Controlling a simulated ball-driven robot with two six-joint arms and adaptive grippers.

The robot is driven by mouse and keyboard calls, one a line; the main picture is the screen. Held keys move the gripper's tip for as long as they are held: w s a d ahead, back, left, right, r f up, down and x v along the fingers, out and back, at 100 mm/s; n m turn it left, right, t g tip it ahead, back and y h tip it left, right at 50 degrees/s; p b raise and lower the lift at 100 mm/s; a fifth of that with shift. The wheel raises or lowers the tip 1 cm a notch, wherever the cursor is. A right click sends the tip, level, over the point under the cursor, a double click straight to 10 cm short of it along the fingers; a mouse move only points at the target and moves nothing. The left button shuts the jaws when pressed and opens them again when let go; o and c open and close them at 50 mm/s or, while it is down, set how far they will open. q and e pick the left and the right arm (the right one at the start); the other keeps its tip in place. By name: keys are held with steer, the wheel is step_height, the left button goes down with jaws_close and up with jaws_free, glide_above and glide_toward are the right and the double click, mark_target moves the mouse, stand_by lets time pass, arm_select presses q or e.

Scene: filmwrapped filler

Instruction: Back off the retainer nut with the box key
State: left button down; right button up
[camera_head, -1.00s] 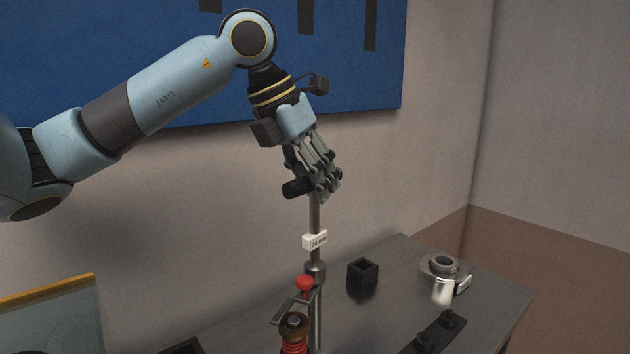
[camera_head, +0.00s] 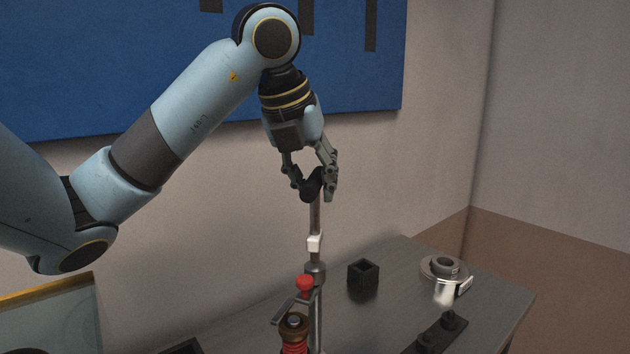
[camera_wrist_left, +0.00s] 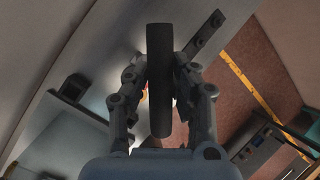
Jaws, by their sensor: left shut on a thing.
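My left gripper (camera_head: 317,190) is shut on the black cross handle (camera_head: 310,188) of the box key, high above the bench. In the left wrist view the handle (camera_wrist_left: 160,85) runs lengthwise between the two fingers. The key's steel shaft (camera_head: 315,218) hangs upright, with a white tag (camera_head: 315,243) on it. Its wider lower end (camera_head: 315,271) meets an upright metal post (camera_head: 318,320). I cannot make out the retainer nut; whether the key's end covers it is unclear. My right gripper is not in view.
A red knob (camera_head: 304,283) on a bracket and a red spring with a brass-coloured top (camera_head: 294,326) stand just in front. On the grey bench (camera_head: 400,290) are a black open box (camera_head: 363,277), a round metal part on a dish (camera_head: 444,267) and a black block with pegs (camera_head: 442,332).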

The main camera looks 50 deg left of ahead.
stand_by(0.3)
arm_select(q)
steer(key=shift+r+n+y+p, duration=0.1)
steer(key=shift+n+y+p, duration=0.2)
steer(key=shift+n+p, duration=0.3)
steer(key=shift+n+y+p, duration=0.4)
steer(key=shift+n+p, duration=0.6)
steer(key=shift+p, duration=0.9)
